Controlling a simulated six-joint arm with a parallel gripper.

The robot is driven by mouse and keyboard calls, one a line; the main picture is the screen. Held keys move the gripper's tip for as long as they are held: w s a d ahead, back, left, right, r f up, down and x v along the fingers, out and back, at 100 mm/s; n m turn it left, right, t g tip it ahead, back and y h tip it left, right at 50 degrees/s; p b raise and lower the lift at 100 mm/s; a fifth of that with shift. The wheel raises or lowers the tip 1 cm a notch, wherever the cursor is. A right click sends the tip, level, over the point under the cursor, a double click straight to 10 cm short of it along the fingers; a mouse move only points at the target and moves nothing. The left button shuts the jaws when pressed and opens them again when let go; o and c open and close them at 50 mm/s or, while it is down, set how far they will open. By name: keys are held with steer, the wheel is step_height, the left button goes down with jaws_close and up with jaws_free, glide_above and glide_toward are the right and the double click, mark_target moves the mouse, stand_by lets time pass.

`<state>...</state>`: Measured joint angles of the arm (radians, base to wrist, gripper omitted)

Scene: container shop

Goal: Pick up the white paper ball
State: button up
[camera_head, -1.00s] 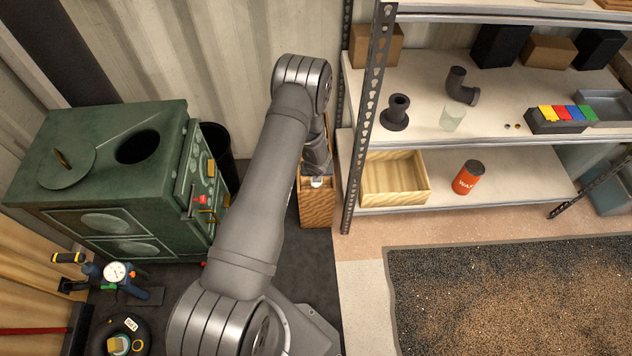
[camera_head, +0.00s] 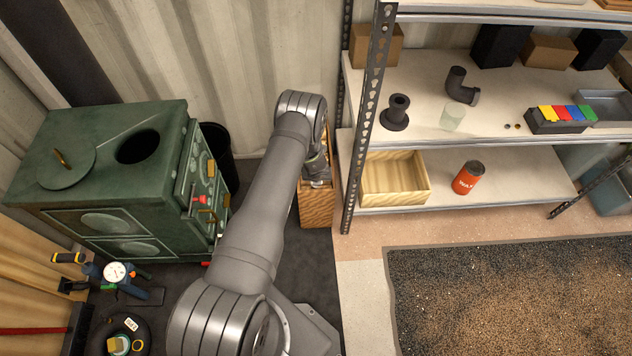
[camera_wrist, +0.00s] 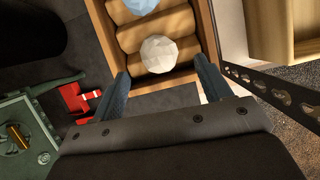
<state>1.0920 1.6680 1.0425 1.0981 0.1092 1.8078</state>
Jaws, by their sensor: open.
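The white paper ball (camera_wrist: 159,54) is a faceted round lump in the wrist view. In the head view my gripper (camera_head: 317,180) is over the near end of the wooden box (camera_head: 317,207), and the ball is hidden.
A light blue ball (camera_wrist: 140,5) lies just beyond the white one. The green stove (camera_head: 120,180) and a dark bin (camera_head: 219,155) stand left of the box. The shelf's perforated post (camera_head: 366,120) rises close on the right.

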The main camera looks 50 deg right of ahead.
steer(key=shift+w+x, duration=0.1)
steer(key=shift+x, duration=1.15)
steer(key=shift+w+x, duration=0.15)
steer(key=shift+x, duration=1.15)
steer(key=shift+d+r, duration=0.1)
steer(key=shift+d, duration=0.05)
steer(key=c, duration=1.1)
steer(key=shift+o, duration=0.2)
